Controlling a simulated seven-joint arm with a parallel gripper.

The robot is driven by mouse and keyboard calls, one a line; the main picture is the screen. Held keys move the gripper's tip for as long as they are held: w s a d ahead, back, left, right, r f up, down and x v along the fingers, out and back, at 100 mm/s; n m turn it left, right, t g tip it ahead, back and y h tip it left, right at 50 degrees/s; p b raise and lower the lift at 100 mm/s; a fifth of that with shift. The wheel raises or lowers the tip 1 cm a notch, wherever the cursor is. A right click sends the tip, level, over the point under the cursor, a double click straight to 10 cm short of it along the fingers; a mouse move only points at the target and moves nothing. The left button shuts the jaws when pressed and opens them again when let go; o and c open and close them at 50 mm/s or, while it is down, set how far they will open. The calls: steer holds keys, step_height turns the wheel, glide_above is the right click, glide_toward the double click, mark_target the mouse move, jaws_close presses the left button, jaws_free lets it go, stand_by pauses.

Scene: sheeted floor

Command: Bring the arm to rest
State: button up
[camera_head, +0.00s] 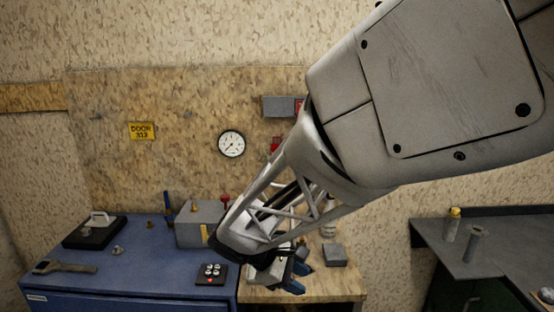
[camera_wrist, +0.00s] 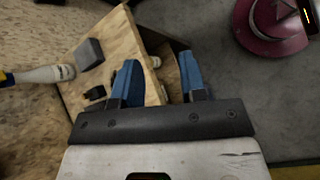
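My arm reaches from the upper right of the head view down to the lower middle, covering part of the back board and bench. My gripper (camera_head: 298,277) is at its lower end, in front of the wooden bench top (camera_head: 332,284). In the wrist view my gripper (camera_wrist: 162,72) shows two blue fingers standing well apart, with nothing held between them. The edge of the wooden bench (camera_wrist: 117,52) and the grey floor lie beyond the fingers. How high the gripper is above the bench is hard to tell.
A blue cabinet (camera_head: 130,262) stands left, with a wrench (camera_head: 65,267), a black button box (camera_head: 211,273) and a grey box (camera_head: 198,222) on top. A grey block (camera_head: 334,255) lies on the wooden bench. A dark table (camera_head: 495,250) stands right. A dark red round object (camera_wrist: 272,38) lies upper right.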

steer(key=s+d+r+m+t+y, duration=0.1)
steer(key=s+d+r+m+y, duration=0.2)
steer(key=s+d+m, duration=0.4)
steer(key=s+d+r+m+t+y, duration=0.1)
steer(key=s+d+r+m+y, duration=0.3)
steer(key=s, duration=0.7)
steer(key=shift+s+d+m+y, duration=0.2)
steer(key=shift+d+m+y, duration=0.9)
steer(key=shift+d+m, duration=0.35)
